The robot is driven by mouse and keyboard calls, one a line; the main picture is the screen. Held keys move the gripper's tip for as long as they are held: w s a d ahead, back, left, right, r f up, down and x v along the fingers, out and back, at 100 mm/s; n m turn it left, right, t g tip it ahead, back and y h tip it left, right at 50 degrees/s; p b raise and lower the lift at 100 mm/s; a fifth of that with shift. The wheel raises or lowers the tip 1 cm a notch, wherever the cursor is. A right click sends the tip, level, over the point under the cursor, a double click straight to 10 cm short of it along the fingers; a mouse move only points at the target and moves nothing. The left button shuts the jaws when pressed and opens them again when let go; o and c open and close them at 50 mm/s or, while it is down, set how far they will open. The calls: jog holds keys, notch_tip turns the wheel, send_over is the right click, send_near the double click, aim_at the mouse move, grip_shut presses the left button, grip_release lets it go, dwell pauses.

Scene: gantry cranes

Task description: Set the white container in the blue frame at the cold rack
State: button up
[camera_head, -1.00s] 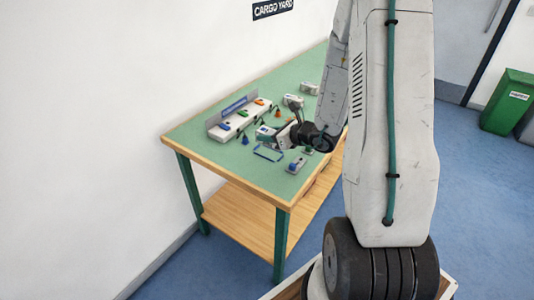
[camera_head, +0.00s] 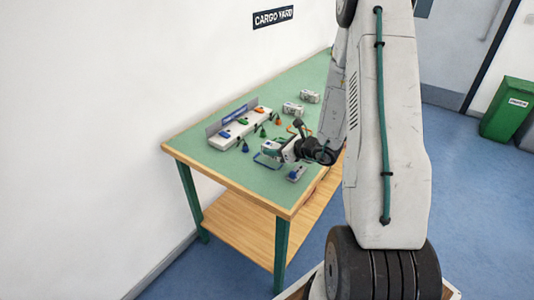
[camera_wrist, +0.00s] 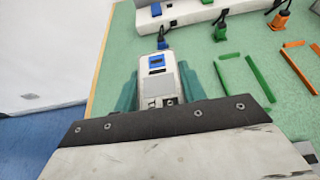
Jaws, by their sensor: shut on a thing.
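The white container (camera_wrist: 160,68) has a blue label with a dark mark and a grey patch; it sits between the teal fingers of my gripper (camera_wrist: 164,88) in the wrist view. My gripper is shut on it. In the head view the container (camera_head: 272,147) is at my gripper (camera_head: 281,149), over or just behind the blue frame (camera_head: 264,162) on the green table. I cannot tell whether it touches the table. The blue frame does not show in the wrist view; the container and gripper may cover it.
A white rack (camera_head: 237,128) with blue, green and orange pieces stands along the wall side. Green (camera_wrist: 256,80) and orange (camera_wrist: 297,68) frames lie right of the container. Small crane-like blue (camera_wrist: 162,40) and orange (camera_wrist: 281,20) pieces stand ahead. Two more white boxes (camera_head: 293,108) stand farther back.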

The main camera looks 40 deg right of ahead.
jog(key=shift+w+a+f, duration=0.1)
jog(key=shift+w+a, duration=0.05)
jog(key=shift+w, duration=0.45)
jog(key=shift+w+a, duration=0.15)
jog(key=shift+w, duration=0.45)
jog(key=f, duration=0.1)
jog(key=w+f, duration=0.1)
jog(key=shift+a+f, duration=0.1)
jog(key=shift+f, duration=0.7)
jog(key=shift+f, duration=0.1)
jog(key=o, duration=1.1)
jog(key=shift+c, duration=0.2)
